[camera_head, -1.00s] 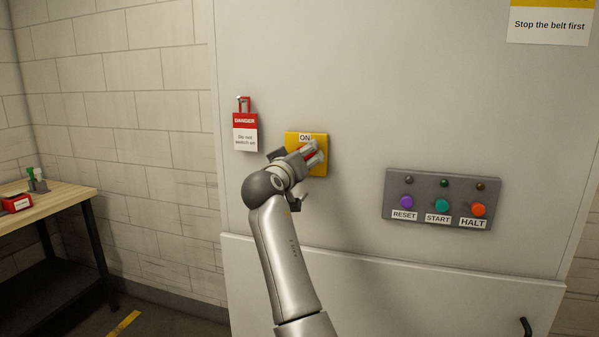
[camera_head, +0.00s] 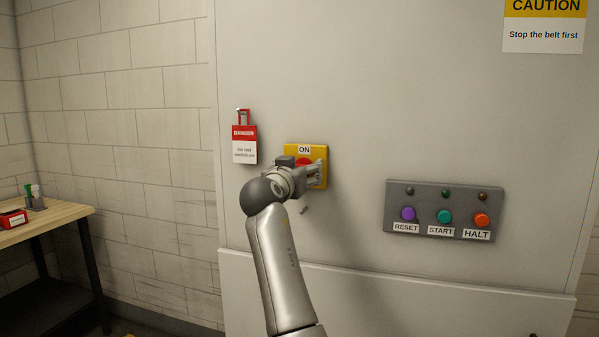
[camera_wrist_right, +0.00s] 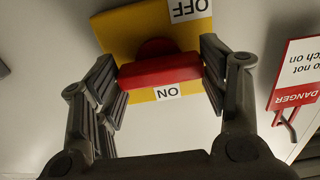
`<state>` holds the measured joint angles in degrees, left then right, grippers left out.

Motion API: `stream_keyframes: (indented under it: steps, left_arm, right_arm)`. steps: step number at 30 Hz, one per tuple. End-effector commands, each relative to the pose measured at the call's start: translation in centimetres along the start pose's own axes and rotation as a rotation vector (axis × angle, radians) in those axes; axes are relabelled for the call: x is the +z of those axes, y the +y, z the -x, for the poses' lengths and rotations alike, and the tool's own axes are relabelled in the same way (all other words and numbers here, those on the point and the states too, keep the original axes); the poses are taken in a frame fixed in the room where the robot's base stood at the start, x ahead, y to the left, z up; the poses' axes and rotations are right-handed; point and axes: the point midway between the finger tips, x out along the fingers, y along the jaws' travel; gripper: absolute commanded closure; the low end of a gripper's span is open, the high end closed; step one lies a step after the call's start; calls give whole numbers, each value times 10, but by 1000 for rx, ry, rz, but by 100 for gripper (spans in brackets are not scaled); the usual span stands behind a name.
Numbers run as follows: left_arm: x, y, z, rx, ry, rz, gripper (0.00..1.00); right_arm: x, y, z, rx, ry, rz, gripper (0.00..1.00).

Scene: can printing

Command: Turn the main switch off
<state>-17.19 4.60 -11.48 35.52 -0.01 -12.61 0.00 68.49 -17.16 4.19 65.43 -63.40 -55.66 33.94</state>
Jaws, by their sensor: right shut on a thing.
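The main switch is a yellow plate (camera_head: 320,152) on the pale cabinet, with a red handle (camera_head: 303,162) and an ON label (camera_head: 304,149) at its top. My right gripper (camera_head: 308,174) is at the switch and covers its lower part in the head view. In the right wrist view, which shows the switch upside down, the fingers (camera_wrist_right: 161,80) are shut on the two ends of the red handle (camera_wrist_right: 160,70). The handle lies crosswise there, beside the ON label (camera_wrist_right: 167,92). The OFF label (camera_wrist_right: 189,8) is at the plate's opposite edge. My left gripper is not in view.
A red and white DANGER tag (camera_head: 244,144) hangs left of the switch. A grey button box (camera_head: 445,196) with RESET, START and HALT is to the right. A CAUTION sign (camera_head: 544,30) is at the upper right. A wooden table (camera_head: 45,222) stands left.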

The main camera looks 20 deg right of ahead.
Motion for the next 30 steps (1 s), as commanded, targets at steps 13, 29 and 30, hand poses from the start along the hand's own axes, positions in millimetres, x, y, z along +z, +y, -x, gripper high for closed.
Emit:
stream_keyframes:
  steps: [13, 29, 30]
  left_arm:
    - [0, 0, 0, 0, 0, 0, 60]
    - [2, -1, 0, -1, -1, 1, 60]
    - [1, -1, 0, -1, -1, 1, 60]
  right_arm:
    - [0, 1, -1, 0, -1, -7, 19]
    - [-11, 0, 0, 0, 1, -4, 12]
    - [-17, 0, 0, 0, 2, -5, 12]
